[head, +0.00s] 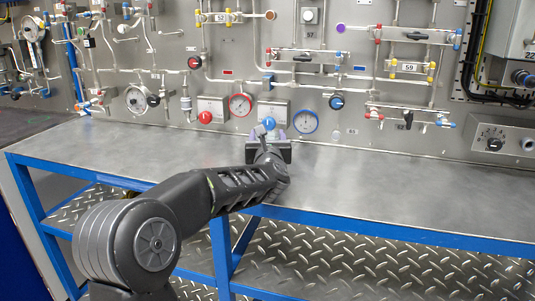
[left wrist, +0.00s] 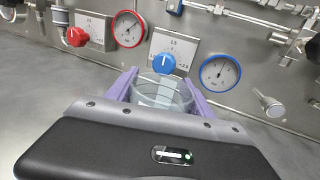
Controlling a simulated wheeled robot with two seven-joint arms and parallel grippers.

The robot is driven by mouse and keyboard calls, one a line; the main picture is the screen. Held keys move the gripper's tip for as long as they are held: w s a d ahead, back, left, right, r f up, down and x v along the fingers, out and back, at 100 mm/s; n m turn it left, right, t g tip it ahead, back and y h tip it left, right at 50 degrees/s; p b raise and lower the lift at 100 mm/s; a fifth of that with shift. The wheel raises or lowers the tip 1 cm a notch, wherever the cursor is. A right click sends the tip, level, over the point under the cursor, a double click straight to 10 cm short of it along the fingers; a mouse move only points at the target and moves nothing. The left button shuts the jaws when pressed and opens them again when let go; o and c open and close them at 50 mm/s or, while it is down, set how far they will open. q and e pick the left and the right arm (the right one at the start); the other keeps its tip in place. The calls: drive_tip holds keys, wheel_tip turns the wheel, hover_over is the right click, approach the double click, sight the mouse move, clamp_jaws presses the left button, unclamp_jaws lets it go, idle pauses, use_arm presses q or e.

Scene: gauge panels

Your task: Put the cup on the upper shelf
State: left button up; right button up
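A clear, see-through cup (left wrist: 162,95) shows in the left wrist view, between the two purple fingers of my left gripper (left wrist: 160,84). The fingers lie along both sides of the cup and appear to touch it. In the head view my left gripper (head: 271,138) is over the back of the steel bench top, near the gauge panel, and mostly hides the cup. I cannot tell whether the cup rests on the bench. The blue-framed bench has a smooth steel upper surface (head: 390,185) and a diamond-plate lower shelf (head: 345,262). My right gripper is not in view.
A panel with pipes, valves and gauges stands behind the bench. A red-rimmed gauge (head: 240,104), a blue knob (head: 268,124) and a blue-rimmed gauge (head: 305,122) are close to my left gripper. The bench top is clear to both sides.

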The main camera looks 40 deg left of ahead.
use_arm(q)
drive_tip(key=c, duration=1.1)
drive_tip(key=shift+o, duration=0.2)
wheel_tip(320, 180, up, 10)
drive_tip(key=p, duration=0.2)
